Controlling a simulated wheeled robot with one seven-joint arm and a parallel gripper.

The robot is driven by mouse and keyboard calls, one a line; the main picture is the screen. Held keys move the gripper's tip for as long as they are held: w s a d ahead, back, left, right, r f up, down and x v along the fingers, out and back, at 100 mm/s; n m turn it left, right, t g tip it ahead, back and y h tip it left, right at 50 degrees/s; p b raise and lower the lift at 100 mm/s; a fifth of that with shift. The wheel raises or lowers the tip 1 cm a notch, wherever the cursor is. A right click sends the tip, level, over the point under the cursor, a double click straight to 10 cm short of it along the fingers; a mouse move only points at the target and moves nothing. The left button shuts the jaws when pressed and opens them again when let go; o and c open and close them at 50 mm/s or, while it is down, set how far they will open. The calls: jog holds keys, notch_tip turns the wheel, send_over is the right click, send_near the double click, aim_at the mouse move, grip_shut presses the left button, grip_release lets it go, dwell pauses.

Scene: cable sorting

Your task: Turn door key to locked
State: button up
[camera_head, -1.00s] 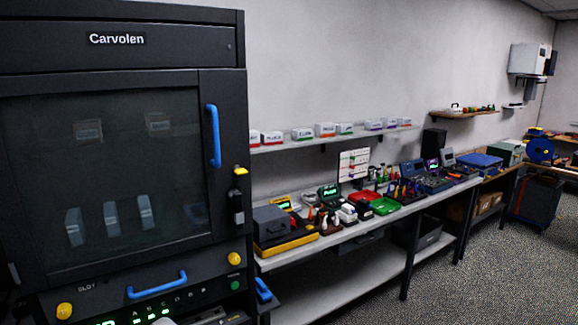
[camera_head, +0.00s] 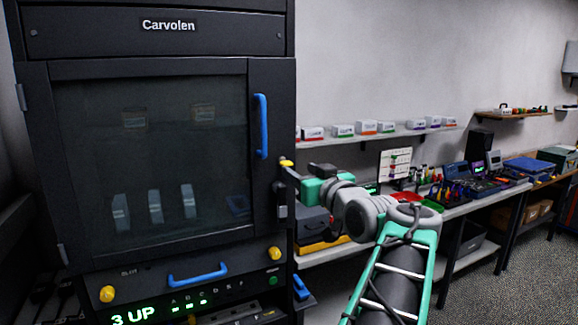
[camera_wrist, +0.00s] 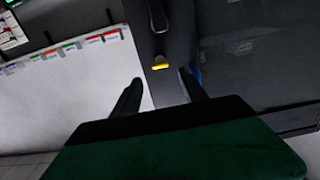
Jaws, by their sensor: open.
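The dark Carvolen cabinet (camera_head: 200,38) stands at the left of the head view with its glass door (camera_head: 150,90) closed. A small yellow door key (camera_head: 286,162) is on the cabinet's right edge, above a dark block (camera_head: 281,200). My gripper (camera_head: 294,174) is beside the key at the cabinet's right edge. In the wrist view, the two dark fingers of my gripper (camera_wrist: 163,78) are spread apart with nothing between them. The key (camera_wrist: 160,66) shows just beyond the fingertips, roughly centred between them. I cannot tell whether a finger touches it.
A blue vertical handle (camera_head: 261,126) is left of the key. A blue lower handle (camera_head: 198,274) and yellow knobs (camera_head: 107,293) are below the door. A wall shelf (camera_head: 380,136) with white boxes and a cluttered bench (camera_head: 470,200) lie to the right.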

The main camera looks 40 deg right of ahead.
aim_at(289, 164)
jog(key=p+x, duration=0.2)
jog(key=x, duration=0.4)
jog(key=shift+w, duration=0.1)
jog(key=shift+w+f, duration=0.1)
jog(key=shift+w, duration=0.2)
jog(key=shift+c, duration=0.2)
grip_shut()
